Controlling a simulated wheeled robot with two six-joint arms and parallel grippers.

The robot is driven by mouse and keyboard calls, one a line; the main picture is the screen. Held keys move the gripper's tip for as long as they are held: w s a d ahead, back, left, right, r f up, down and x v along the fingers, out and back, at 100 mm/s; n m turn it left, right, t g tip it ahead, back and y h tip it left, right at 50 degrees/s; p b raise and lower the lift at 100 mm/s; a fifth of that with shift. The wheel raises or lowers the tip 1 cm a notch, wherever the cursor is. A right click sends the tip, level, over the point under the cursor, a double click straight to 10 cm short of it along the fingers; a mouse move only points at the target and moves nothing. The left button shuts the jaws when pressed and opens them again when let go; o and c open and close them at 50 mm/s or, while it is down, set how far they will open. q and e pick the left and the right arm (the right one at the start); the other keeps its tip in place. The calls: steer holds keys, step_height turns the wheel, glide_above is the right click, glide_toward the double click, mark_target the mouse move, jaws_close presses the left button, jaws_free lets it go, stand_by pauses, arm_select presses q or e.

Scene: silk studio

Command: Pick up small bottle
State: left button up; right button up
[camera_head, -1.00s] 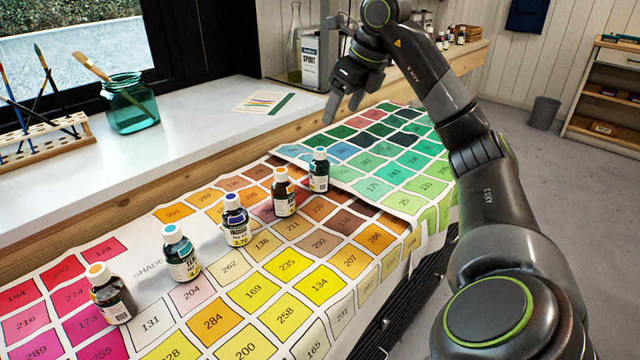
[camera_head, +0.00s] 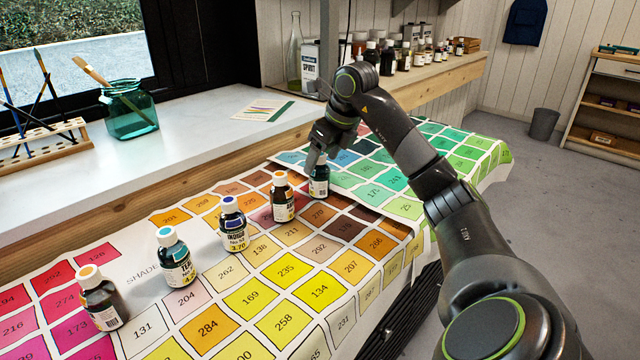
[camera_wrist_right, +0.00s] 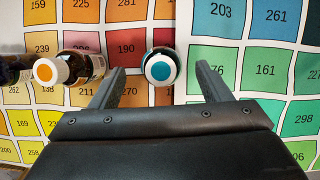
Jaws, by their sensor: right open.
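Several small dark bottles with white caps and labels stand in a row on the color chart. The farthest one, a teal-topped bottle (camera_head: 318,181), stands upright at the far end of the row. My right gripper (camera_head: 314,162) is above and around the top of this bottle, partly hiding its cap. In the right wrist view, the teal cap (camera_wrist_right: 160,68) shows ahead between the two open fingers, closer to the left one. The orange-topped bottle (camera_head: 283,196) stands beside it, and also shows outside the left finger in the wrist view (camera_wrist_right: 50,70). My left gripper is not seen.
An indigo bottle (camera_head: 233,224), a teal-capped bottle (camera_head: 175,257) and an orange-capped bottle (camera_head: 102,297) stand nearer along the row. A white sill (camera_head: 200,135) holds a green glass jar (camera_head: 130,110). More bottles line the back shelf (camera_head: 440,75).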

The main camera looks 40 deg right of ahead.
steer(key=x, duration=0.4)
steer(key=shift+w+d+f+b, duration=0.1)
steer(key=shift+w+f+b, duration=0.1)
steer(key=shift+b, duration=0.1)
steer(key=shift+s, duration=0.1)
steer(key=shift+c, duration=0.3)
steer(key=shift+r, duration=0.1)
steer(key=c, duration=1.1)
